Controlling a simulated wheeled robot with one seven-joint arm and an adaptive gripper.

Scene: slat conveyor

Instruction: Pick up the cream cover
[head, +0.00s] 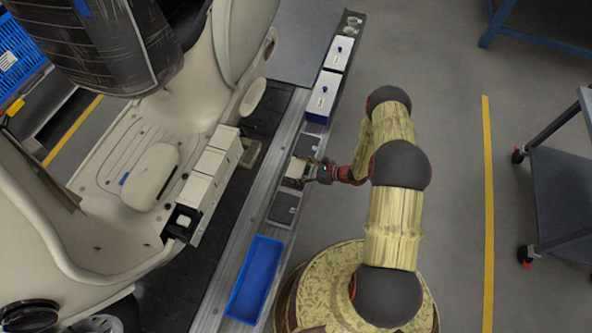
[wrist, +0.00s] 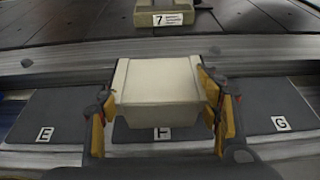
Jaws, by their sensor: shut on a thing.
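The cream cover (wrist: 158,88) is a small box-like piece with a flat top. My gripper (wrist: 160,118) is shut on it, with yellow-padded fingers against its left and right sides. In the wrist view the cover is over the dark pad marked with a partly hidden letter, between pads E and G; I cannot tell whether it touches the pad. In the head view the cover (head: 297,168) shows pale at the end of my gripper (head: 308,171), above the row of dark pads on the conveyor's side ledge.
Pad E (wrist: 50,120) and pad G (wrist: 275,110) lie on either side. A blue tray (head: 254,280) and blue-and-white boxes (head: 322,95) share the ledge. A block labelled 7 (wrist: 172,14) stands on the slats beyond. A large cream vehicle body (head: 130,150) fills the left. Grey floor is open at right, before a cart (head: 560,190).

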